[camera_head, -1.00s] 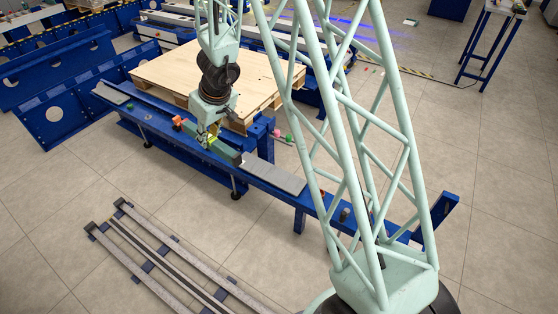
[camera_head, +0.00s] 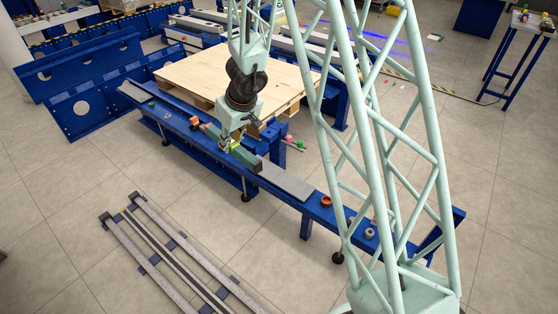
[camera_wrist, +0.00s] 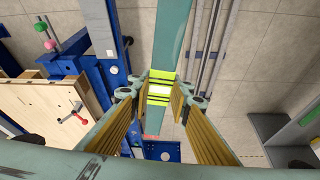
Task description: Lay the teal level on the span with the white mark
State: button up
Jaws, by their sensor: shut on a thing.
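The teal level (camera_head: 247,158) is a long bar with lime bands. In the wrist view the level (camera_wrist: 174,40) runs up the picture between my fingers. My gripper (camera_head: 230,143) is shut on it at the lime bands, with the finger pads on both sides in the wrist view (camera_wrist: 159,93). In the head view the level overlaps the blue beam (camera_head: 262,184); whether it touches cannot be told. A grey plate (camera_head: 286,181) lies on the beam right of the level. In the wrist view a small white patch (camera_wrist: 110,53) shows by the grey plate's end (camera_wrist: 98,22); I cannot tell whether it is the span's mark.
A wooden pallet (camera_head: 205,72) stands behind the beam. An orange ring (camera_head: 325,201) and small parts sit on the beam's right part. Grey rails (camera_head: 165,250) lie on the floor in front. My lattice arm hides some of the right side.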

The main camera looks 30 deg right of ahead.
jog(key=shift+w+d, duration=0.1)
jog(key=w+d+f+p, duration=0.2)
jog(key=w+d+f, duration=0.8)
jog(key=d+f, duration=0.3)
jog(key=w+d+f+p, duration=0.1)
jog(key=d+f, duration=0.5)
jog(key=f, duration=0.3)
jog(key=w+d+f+n+p, duration=0.1)
jog(key=w+d+f, duration=0.1)
jog(key=d+f, duration=0.4)
notch_tip(320, 180, down, 3)
jog(key=shift+w+d+f+n+y+p, duration=0.1)
jog(key=shift+w+d+n+y+p, duration=0.1)
jog(key=shift+d+n+y+p, duration=0.15)
jog(key=shift+f+b, duration=0.1)
jog(key=shift+b, duration=1.2)
notch_tip(320, 180, down, 3)
jog(key=b, duration=0.4)
jog(key=shift+f+b, duration=0.75)
jog(key=shift+f, duration=1.5)
